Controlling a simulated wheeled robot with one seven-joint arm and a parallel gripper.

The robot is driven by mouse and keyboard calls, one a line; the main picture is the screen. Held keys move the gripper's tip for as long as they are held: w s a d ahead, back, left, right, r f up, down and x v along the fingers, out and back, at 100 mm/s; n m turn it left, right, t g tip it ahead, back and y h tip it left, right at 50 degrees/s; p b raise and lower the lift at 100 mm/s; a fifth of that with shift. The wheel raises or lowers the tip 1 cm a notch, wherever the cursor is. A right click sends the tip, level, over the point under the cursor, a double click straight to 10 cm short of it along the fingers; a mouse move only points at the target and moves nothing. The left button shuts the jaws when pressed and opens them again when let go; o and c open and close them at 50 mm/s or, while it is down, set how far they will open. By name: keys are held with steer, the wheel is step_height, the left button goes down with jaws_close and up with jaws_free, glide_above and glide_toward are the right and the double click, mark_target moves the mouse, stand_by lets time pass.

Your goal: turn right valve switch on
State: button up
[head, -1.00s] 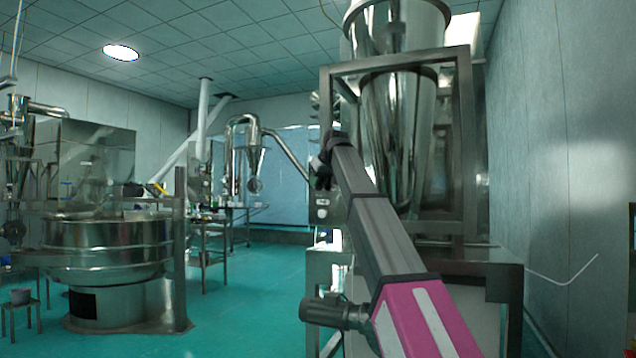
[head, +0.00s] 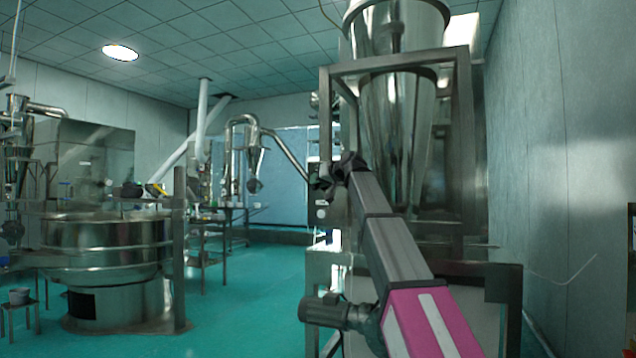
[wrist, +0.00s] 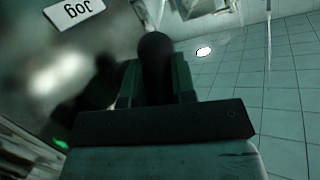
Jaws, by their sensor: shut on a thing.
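My gripper (wrist: 155,78) has its two dark fingers closed on either side of a black rounded knob (wrist: 154,46), which appears to be a switch on the panel. The control panel (wrist: 85,62) is a shiny grey face at the left of the wrist view, with a white label reading "Jog" (wrist: 74,13) upside down. In the head view my gripper (head: 324,181) is at the narrow control panel (head: 321,213) on the machine frame's left side. The knob is hidden there behind my gripper. I cannot tell how far the knob is turned.
A steel hopper (head: 398,120) stands in a metal frame (head: 466,150) right behind my arm. A motor (head: 335,313) sticks out low on the left. A round sieve machine (head: 107,245) stands at the left. Green floor (head: 250,285) is open between them.

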stand_by(0.4)
steer(key=o, duration=0.9)
steer(key=v, duration=1.1)
steer(key=shift+f, duration=0.1)
